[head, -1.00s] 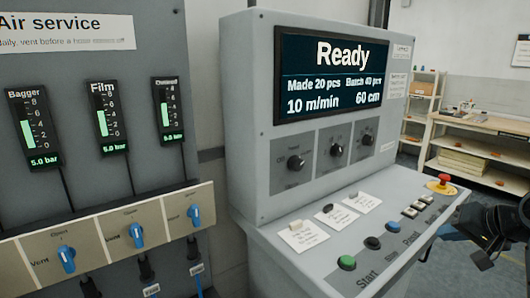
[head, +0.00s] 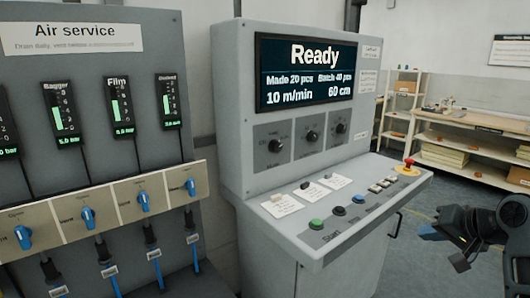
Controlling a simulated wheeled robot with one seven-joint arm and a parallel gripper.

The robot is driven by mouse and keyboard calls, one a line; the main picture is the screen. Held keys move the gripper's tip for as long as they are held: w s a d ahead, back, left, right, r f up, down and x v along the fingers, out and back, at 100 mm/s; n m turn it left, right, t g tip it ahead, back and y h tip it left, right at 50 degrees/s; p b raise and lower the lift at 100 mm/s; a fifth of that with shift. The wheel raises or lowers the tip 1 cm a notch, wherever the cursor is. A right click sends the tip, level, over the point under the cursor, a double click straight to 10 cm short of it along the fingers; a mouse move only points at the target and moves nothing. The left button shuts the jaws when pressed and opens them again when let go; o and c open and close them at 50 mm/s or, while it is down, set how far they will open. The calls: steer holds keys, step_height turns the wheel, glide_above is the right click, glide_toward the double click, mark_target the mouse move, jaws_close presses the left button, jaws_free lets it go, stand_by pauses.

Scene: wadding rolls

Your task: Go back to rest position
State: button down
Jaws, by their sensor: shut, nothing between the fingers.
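My gripper (head: 452,246) is at the right edge of the head view, dark and pointing left and down, beside the front of the control console (head: 225,120). It is shut and empty, and touches nothing that I can see. The console screen (head: 305,72) reads Ready, made 20 pcs, batch 40 pcs, 10 m/min, 60 cm. Its sloped desk has a green Start button (head: 316,224), a dark button (head: 338,211), a blue button (head: 358,199) and a red mushroom button (head: 408,164) on a yellow base.
An air service panel (head: 130,75) with several gauges and blue valve knobs stands at the left. A wooden workbench (head: 470,145) and shelves (head: 400,115) with boxes stand at the back right. The grey floor (head: 420,215) between console and bench is clear.

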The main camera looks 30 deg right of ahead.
steer(key=w+a+f+n+t, duration=0.15)
steer(key=a+f, duration=0.25)
steer(key=a, duration=0.6)
steer(key=w+a+f+t, duration=0.1)
steer(key=w+a+f, duration=0.25)
steer(key=a, duration=0.65)
steer(key=s+a+f+n, duration=0.2)
steer(key=s+a+f, duration=0.1)
steer(key=s+a, duration=0.65)
steer(key=s+a+r+n+t+y, duration=0.1)
steer(key=s+a+r+n, duration=0.2)
steer(key=s, duration=0.6)
steer(key=s+a+r+n+t+y, duration=0.2)
steer(key=s+a+r+n, duration=0.2)
steer(key=s, duration=0.5)
steer(key=shift+s+a+r+n, duration=0.15)
steer(key=shift+a+n, duration=0.4)
steer(key=shift+n, duration=0.6)
